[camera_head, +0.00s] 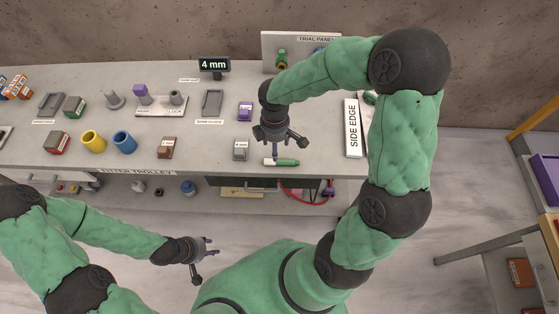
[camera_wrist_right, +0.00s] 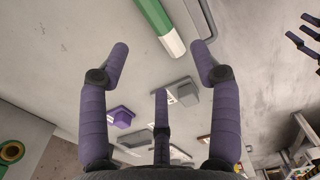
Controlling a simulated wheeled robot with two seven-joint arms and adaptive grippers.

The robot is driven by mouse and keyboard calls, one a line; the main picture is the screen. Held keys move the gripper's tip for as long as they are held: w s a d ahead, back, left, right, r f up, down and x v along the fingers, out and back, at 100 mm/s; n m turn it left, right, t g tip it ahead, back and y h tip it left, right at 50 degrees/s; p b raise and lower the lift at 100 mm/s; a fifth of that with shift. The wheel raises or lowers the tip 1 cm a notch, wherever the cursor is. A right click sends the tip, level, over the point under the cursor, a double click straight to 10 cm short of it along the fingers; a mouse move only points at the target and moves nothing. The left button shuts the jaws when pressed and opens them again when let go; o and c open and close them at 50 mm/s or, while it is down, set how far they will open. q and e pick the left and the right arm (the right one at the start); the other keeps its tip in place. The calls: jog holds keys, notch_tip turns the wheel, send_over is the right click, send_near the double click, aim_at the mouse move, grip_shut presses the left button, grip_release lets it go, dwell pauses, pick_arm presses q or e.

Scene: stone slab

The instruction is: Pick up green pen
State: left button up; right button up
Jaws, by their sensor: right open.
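The green pen (camera_head: 287,162) lies on the grey slab close to its front edge, with a white part at its left end. My right gripper (camera_head: 278,146) is above and just behind the pen in the head view, open and empty. In the right wrist view the green pen (camera_wrist_right: 154,18) runs in from the top edge. Its white end points towards the gap between the spread purple fingers of the right gripper (camera_wrist_right: 161,58), which appear clear of it. My left gripper (camera_head: 203,254) hangs in front of the trolley with its fingers spread and nothing in them.
A small grey block (camera_head: 240,151) stands left of the pen, and a brown block (camera_head: 166,149) farther left. A white SIDE EDGE sign (camera_head: 352,128) is to the right. A purple block (camera_head: 245,111) and a grey tray (camera_head: 212,102) lie behind.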

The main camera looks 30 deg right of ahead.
aim_at(282, 163)
notch_tip(282, 163, down, 3)
jog(key=shift+r, duration=0.2)
jog(key=shift+s+f+b, duration=0.15)
jog(key=shift+f+b, duration=1.05)
jog(key=shift+f, duration=1.4)
jog(key=c, duration=1.1)
